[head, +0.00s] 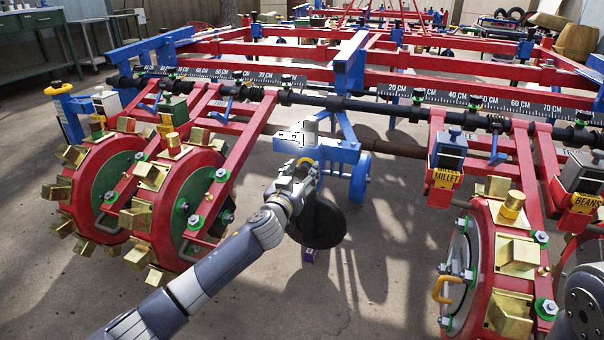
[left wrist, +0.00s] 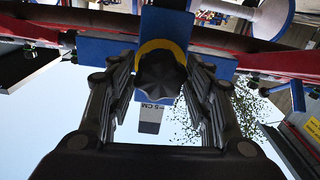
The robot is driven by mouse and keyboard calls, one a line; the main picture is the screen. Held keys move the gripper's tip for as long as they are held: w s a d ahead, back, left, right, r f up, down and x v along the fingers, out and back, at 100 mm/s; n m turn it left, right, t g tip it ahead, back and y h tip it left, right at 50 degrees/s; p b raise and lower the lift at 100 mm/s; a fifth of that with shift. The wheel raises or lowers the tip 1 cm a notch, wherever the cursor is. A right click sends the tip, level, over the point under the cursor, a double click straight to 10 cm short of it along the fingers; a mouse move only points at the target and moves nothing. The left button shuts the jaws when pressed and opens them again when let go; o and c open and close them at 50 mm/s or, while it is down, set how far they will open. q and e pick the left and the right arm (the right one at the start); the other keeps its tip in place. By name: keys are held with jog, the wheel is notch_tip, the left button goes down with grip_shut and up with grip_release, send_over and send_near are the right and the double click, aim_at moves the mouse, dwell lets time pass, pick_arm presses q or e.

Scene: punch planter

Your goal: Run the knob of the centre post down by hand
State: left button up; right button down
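The centre post stands in the middle of the head view, with a blue bracket (head: 338,150) and a pale upright piece (head: 310,126). My left gripper (head: 303,168) is at this post, in front of the bracket. In the left wrist view a dark lobed knob (left wrist: 160,76) sits against a yellow ring (left wrist: 160,46). The fingers of my left gripper (left wrist: 160,68) stand on both sides of the knob, with narrow gaps, so it looks open around it. A scale marked 5 CM (left wrist: 151,113) shows behind the knob. My right gripper is out of view.
Red wheels with brass cups stand on the left (head: 167,208) and right (head: 500,280). A long dark bar (head: 345,103) with a centimetre scale (head: 450,97) runs behind the post. A black disc (head: 325,226) is below my left gripper. Open floor (head: 390,295) lies between the wheels.

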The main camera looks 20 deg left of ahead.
pick_arm(q)
jog(key=c, duration=0.5)
